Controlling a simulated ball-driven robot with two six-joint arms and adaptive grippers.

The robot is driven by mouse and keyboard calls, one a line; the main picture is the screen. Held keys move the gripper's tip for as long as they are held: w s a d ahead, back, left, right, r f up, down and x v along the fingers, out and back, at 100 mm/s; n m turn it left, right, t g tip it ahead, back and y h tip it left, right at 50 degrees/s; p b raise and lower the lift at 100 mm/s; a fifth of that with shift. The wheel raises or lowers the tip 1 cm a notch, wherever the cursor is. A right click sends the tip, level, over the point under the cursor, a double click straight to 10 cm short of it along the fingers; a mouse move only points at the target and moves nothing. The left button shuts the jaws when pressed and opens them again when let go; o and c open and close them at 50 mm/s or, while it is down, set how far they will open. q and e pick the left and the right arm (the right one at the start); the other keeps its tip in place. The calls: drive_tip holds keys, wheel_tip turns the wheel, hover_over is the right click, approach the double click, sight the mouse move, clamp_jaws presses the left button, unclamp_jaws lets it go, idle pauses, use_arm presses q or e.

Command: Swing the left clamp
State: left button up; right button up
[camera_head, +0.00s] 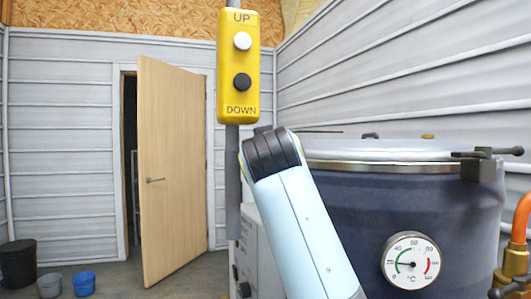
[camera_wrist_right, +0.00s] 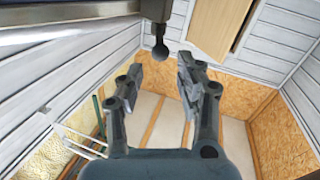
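A large dark blue vessel (camera_head: 400,215) with a pale lid (camera_head: 390,150) stands at the right of the head view. A dark clamp (camera_head: 482,165) sits on its right rim. Another small dark fitting (camera_head: 370,136) shows on the lid's far side. In the right wrist view, a dark clamp part with a ball-ended handle (camera_wrist_right: 160,48) hangs beside the vessel's rim. My right gripper (camera_wrist_right: 160,70) is open, its two fingers apart, with the ball just beyond the fingertips and roughly between them. In the head view a pale blue arm link of mine hides the vessel's left side. My left gripper is not in view.
A yellow UP/DOWN pendant (camera_head: 240,68) hangs on a grey pole, close to my arm. A round temperature dial (camera_head: 410,261) is on the vessel's front. An orange pipe (camera_head: 522,218) stands at far right. A door (camera_head: 172,170) is ajar, with buckets (camera_head: 84,283) on the floor at left.

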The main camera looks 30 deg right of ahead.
drive_tip(key=shift+v, duration=0.8)
drive_tip(key=c, duration=0.4)
drive_tip(key=shift+d+f+m, duration=0.1)
drive_tip(key=shift+d+m, duration=0.1)
drive_tip(key=shift+m, duration=0.4)
drive_tip(key=shift+c, duration=1.1)
drive_tip(key=shift+s+d+m+p, duration=0.1)
drive_tip(key=shift+d+m+p, duration=0.25)
drive_tip(key=shift+m, duration=0.45)
clamp_jaws()
drive_tip(key=s+d+f+m+t+y+p, duration=0.1)
drive_tip(key=s+d+m+t+y+p, duration=0.2)
drive_tip(key=m, duration=1.4)
drive_tip(key=w+d+g+p, duration=0.1)
drive_tip(key=w+d, duration=0.3)
drive_tip(key=w, duration=0.6)
drive_tip(key=shift+p, duration=0.65)
